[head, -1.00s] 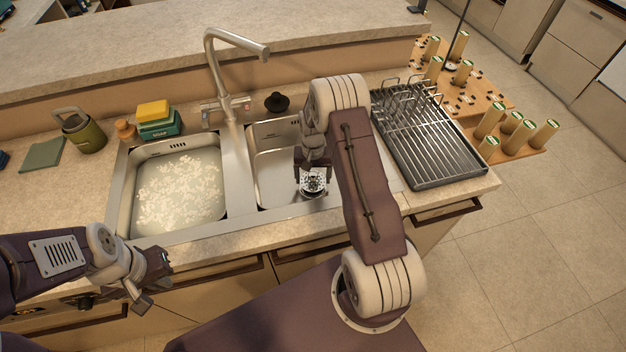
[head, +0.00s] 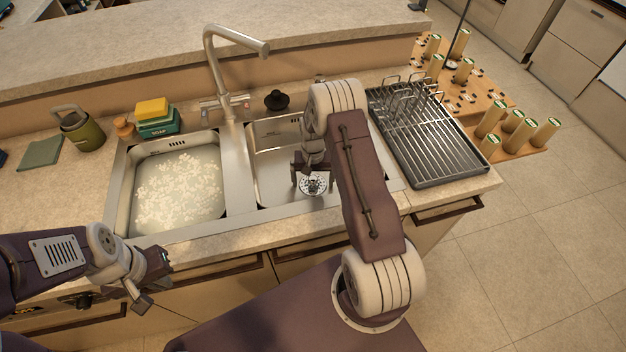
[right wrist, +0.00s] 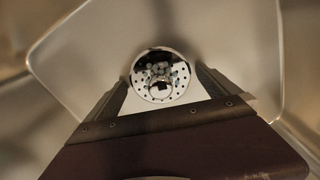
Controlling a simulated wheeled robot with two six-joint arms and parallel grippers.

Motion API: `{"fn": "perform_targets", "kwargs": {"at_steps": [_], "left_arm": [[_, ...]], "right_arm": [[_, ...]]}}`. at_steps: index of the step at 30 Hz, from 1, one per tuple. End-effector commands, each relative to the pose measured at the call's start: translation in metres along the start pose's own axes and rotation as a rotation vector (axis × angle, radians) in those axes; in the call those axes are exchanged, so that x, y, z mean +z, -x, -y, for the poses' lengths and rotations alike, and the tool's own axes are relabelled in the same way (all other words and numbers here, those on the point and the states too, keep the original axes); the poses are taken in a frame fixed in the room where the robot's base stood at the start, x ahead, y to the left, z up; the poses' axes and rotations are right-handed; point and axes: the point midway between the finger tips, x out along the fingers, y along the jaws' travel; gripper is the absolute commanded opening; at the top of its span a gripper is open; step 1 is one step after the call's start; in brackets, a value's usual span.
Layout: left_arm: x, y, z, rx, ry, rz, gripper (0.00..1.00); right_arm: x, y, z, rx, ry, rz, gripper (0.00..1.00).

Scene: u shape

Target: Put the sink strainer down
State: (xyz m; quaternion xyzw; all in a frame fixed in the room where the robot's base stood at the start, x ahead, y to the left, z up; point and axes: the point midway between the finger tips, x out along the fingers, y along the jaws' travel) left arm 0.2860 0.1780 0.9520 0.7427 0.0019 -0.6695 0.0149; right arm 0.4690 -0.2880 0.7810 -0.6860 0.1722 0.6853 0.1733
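The sink strainer (head: 313,185) is a round, perforated metal cup with pale bits in it. My left gripper (head: 152,280) is open and empty in front of the counter, at the lower left.
The left basin (head: 128,205) holds cloudy water with floating pale bits. The faucet (head: 228,75) rises behind the divider. A black stopper (head: 277,101) stands behind the right basin. A dish rack (head: 430,140) is on the right; a sponge (head: 153,108) and green mug (head: 80,130) are on the left.

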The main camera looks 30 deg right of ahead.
Motion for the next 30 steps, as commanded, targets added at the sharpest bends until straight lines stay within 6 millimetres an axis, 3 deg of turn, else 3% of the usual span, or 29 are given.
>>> {"fn": "perform_targets", "kwargs": {"at_steps": [5, 9, 21, 30], "left_arm": [[0.0, 0.002, 0.0, 0.0, 0.0, 0.0, 0.0], [-0.001, 0.01, 0.0, 0.0, 0.0, 0.0, 0.0], [-0.001, 0.005, 0.0, 0.0, 0.0, 0.0, 0.0], [-0.001, 0.005, 0.0, 0.0, 0.0, 0.0, 0.0]], "right_arm": [[0.0, 0.002, 0.0, 0.0, 0.0, -0.001, 1.0], [-0.002, 0.022, 0.0, -0.001, 0.0, -0.005, 1.0], [-0.001, 0.117, 0.0, -0.001, 0.0, -0.004, 1.0], [0.003, 0.135, 0.001, -0.001, 0.007, -0.001, 1.0]]}}
